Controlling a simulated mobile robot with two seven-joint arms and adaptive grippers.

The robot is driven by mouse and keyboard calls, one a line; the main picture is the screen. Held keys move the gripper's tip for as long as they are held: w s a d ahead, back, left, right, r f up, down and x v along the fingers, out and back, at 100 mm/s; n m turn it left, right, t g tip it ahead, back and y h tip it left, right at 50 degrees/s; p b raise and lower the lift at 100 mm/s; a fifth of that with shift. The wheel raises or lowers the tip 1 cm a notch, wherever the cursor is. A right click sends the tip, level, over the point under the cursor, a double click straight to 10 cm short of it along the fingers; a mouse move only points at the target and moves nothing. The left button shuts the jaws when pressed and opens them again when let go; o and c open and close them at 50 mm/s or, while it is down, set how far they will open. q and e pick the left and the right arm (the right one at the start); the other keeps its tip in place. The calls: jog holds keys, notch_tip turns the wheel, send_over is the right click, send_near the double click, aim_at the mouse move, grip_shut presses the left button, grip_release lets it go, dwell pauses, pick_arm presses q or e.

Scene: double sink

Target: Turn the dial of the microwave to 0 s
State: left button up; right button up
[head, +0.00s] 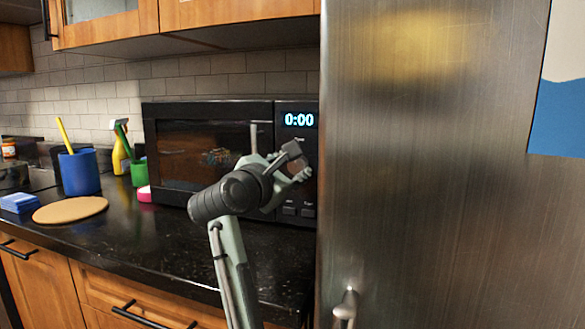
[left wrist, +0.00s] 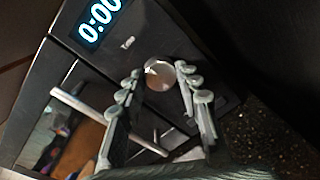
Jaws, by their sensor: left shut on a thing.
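The black microwave (head: 205,155) stands on the counter, its door shut. Its display (head: 299,120) reads 0:00, and the same reading shows in the left wrist view (left wrist: 100,18). The round metallic dial (left wrist: 160,75) is on the control panel below the display. My left gripper (head: 298,165) is in front of the panel and covers most of the dial in the head view. In the left wrist view its fingers (left wrist: 160,82) stand on both sides of the dial, shut on it. My right gripper is not in view.
The steel fridge (head: 430,200) stands close to the microwave's right side. On the counter to the left are a blue cup (head: 79,172), a spray bottle (head: 120,150), a green cup (head: 139,173), a round board (head: 70,210) and blue sponges (head: 19,203). The counter front is clear.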

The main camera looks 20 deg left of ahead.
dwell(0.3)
pick_arm(q)
jog(key=o, duration=1.2)
jog(key=shift+c, duration=0.2)
jog(key=s+a, duration=0.1)
jog(key=s, duration=1.1)
jog(key=shift+r, duration=0.15)
jog(key=shift+a, duration=0.1)
